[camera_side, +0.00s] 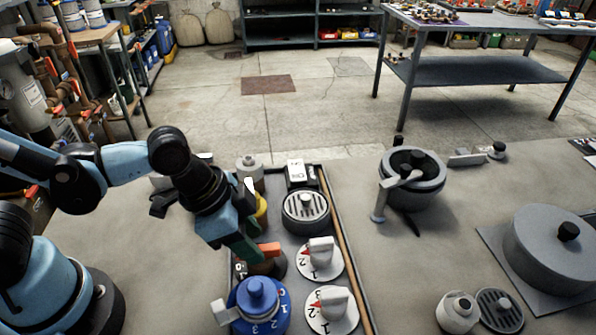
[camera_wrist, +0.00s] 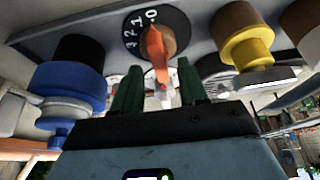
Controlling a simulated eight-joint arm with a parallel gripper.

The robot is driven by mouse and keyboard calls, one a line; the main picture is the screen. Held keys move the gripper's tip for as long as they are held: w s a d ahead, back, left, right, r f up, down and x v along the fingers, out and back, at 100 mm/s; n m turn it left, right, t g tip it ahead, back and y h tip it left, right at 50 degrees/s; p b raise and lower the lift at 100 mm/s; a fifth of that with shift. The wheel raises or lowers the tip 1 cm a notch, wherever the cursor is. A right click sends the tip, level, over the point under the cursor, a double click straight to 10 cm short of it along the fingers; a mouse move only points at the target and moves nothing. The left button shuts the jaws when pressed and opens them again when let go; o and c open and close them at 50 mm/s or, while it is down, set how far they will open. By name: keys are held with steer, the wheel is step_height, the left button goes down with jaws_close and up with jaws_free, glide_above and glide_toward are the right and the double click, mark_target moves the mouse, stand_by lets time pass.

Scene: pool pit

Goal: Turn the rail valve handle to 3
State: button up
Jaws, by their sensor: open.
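The orange valve handle (camera_side: 268,249) sits on a dark round body in the tray, in the side view. In the wrist view the handle (camera_wrist: 155,52) stands on a black dial (camera_wrist: 178,24) marked 0, 1, 2 and 3, and its upper end lies near the 0. My gripper (camera_side: 246,252) is beside the handle in the side view. In the wrist view its two green fingers (camera_wrist: 158,68) are apart, with the lower part of the handle showing between their tips. I cannot tell whether they touch it. The fingers and forearm partly hide the valve in the side view.
A blue numbered valve (camera_side: 257,292) stands close in front, and a yellow knob (camera_wrist: 246,42) sits on the other side. Two white numbered dials (camera_side: 322,262) and a grilled drain (camera_side: 306,210) fill the tray's right. A grey pot (camera_side: 428,188) stands farther right.

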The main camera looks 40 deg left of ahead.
steer(key=shift+x, duration=0.75)
jaws_close()
